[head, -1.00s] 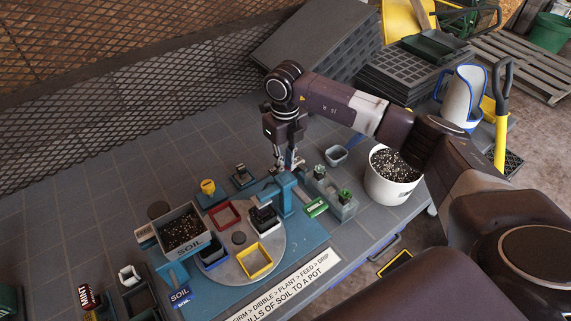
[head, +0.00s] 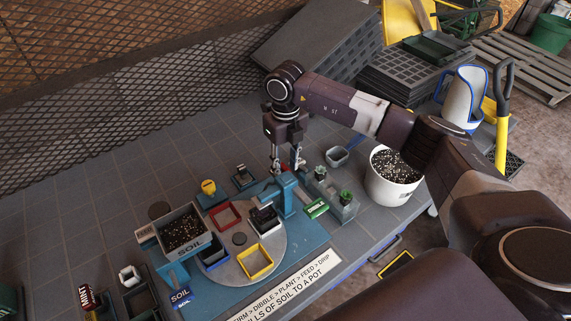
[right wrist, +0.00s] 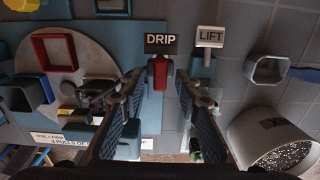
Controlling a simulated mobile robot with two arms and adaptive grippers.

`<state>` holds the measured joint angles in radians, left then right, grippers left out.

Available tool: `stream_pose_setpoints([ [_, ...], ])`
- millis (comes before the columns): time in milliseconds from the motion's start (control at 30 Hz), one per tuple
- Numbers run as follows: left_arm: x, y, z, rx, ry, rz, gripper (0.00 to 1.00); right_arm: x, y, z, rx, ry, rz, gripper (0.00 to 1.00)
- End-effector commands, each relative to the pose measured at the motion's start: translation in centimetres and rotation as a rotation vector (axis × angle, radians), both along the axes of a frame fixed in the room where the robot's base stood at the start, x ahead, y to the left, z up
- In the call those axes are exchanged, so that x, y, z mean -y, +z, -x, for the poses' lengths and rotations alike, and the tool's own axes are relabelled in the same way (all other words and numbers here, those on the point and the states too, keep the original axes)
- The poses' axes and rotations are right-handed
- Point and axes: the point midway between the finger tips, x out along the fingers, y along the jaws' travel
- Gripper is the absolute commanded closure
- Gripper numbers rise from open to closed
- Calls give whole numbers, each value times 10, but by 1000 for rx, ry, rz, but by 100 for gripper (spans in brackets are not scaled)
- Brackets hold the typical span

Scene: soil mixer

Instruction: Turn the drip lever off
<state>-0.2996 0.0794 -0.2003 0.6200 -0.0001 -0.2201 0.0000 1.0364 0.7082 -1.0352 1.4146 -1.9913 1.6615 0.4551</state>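In the right wrist view, the red drip lever (right wrist: 159,72) sits below a dark "DRIP" sign (right wrist: 160,40) on the blue stand. My right gripper (head: 286,168) is over the blue post (head: 286,196) at the station's far right side. Its fingers are spread, and it holds nothing. In the right wrist view the gripper (right wrist: 165,82) has the red lever between its fingers in the picture; I cannot tell if they touch it. My left gripper is not in view.
A turntable (head: 274,240) with red, yellow and blue square pots is left of the post. A soil bin (head: 183,232) stands further left. A white pot of soil (head: 391,178) and a grey tray with seedlings (head: 345,208) are to the right.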

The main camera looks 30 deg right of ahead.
Motion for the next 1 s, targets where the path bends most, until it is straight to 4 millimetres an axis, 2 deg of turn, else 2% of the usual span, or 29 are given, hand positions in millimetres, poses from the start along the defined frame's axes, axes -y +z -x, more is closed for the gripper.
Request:
stream_pose_setpoints([
  [167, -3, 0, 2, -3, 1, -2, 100, 0, 2, 0, 0, 1, 0, 70],
  [267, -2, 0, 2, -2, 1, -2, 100, 0, 12, 0, 1, 1, 1, 70],
  [700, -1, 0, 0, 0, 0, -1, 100, 0, 99, -1, 3, 1, 1, 70],
  [833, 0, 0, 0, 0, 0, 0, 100, 0, 113, 0, 1, 0, 0, 70],
  [1000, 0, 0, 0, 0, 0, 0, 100, 0, 120, 0, -1, 0, 0, 70],
])
